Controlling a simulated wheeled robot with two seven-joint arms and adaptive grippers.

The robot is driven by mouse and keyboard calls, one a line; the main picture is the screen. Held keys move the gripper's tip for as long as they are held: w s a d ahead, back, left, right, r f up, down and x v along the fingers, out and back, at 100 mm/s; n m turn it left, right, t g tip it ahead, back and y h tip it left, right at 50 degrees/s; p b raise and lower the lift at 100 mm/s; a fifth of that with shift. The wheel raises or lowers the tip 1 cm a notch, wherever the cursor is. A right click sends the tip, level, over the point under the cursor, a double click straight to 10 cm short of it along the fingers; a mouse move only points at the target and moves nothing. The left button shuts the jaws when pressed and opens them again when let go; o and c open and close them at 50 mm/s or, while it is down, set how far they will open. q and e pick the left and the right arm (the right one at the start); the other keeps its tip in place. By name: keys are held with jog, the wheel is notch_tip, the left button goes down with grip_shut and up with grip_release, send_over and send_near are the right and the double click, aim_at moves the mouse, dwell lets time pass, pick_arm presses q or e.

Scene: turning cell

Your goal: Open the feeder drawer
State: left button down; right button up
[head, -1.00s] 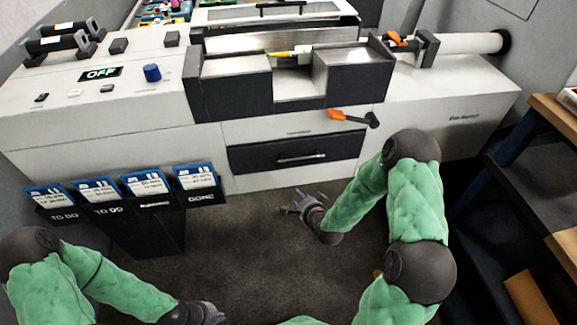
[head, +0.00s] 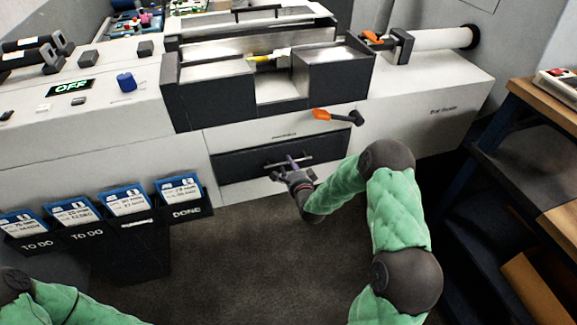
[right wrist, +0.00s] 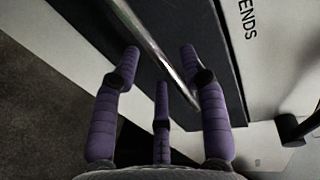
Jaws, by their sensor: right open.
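The feeder drawer (head: 235,165) is a dark panel low on the white machine front, and it looks shut. Its silver bar handle (head: 306,159) runs across the panel. The handle also crosses the right wrist view (right wrist: 158,45) on a diagonal. My right gripper (head: 286,168) is right at the handle in the head view. In the right wrist view its purple fingers (right wrist: 160,75) are spread open, with the bar between the fingertips and nothing gripped. I cannot tell whether a finger touches the bar. My left gripper is out of view; only my left arm shows at the lower left.
An orange-tipped dark lever (head: 336,116) sticks out just above the drawer. Card pockets (head: 185,212) stand to the left of the drawer. A shelf unit (head: 530,150) stands at the right. The floor (head: 240,260) before the drawer is clear.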

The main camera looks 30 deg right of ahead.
jog(key=shift+x, duration=1.15)
grip_shut()
jog(key=shift+s, duration=0.1)
